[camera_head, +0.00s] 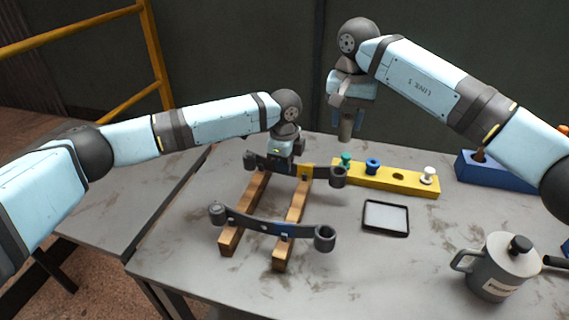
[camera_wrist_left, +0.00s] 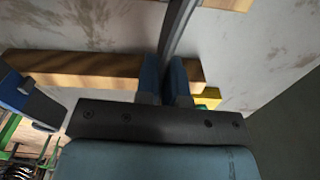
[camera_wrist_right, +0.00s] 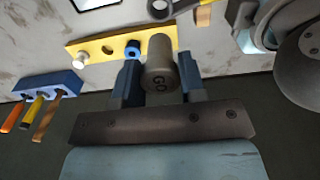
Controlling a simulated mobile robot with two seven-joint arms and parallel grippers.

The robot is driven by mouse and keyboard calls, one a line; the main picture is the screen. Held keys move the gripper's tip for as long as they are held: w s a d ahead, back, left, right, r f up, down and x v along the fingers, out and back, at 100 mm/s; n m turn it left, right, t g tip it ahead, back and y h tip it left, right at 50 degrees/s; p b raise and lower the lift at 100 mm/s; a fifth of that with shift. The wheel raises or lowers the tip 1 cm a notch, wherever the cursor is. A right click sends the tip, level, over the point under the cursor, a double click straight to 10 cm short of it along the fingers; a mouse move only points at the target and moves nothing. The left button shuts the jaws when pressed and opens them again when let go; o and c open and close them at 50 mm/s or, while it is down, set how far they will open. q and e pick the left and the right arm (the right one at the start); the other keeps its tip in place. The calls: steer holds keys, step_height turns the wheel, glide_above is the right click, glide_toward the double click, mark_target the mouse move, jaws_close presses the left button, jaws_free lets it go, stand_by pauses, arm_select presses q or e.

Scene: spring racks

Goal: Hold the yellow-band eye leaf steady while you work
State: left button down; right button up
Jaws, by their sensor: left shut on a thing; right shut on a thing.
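The yellow-band eye leaf (camera_head: 320,172) is a dark curved bar with an eye at its right end. It lies across the far part of two wooden rails (camera_head: 295,207). My left gripper (camera_head: 281,160) is shut on its middle, left of the yellow band. In the left wrist view the fingers (camera_wrist_left: 163,85) pinch the dark bar (camera_wrist_left: 178,25). My right gripper (camera_head: 347,122) is shut on an upright grey cylinder (camera_head: 346,132), held in the air behind the yellow rack. Its end reads "GO" in the right wrist view (camera_wrist_right: 160,68).
A blue-band leaf (camera_head: 258,225) lies across the near rails. The yellow rack (camera_head: 365,184) holds green, blue and white pieces and has one empty hole. A framed pad (camera_head: 386,217), a lidded grey can (camera_head: 490,268) and a blue tool block (camera_head: 490,172) stand to the right.

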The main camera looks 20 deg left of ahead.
mark_target(345, 130)
steer(key=shift+s+f, duration=0.1)
steer(key=shift+f, duration=1.35)
steer(key=shift+f, duration=0.1)
steer(key=shift+f, duration=2.5)
steer(key=shift+f, duration=2.15)
steer(key=o, duration=1.3)
steer(key=shift+r, duration=0.15)
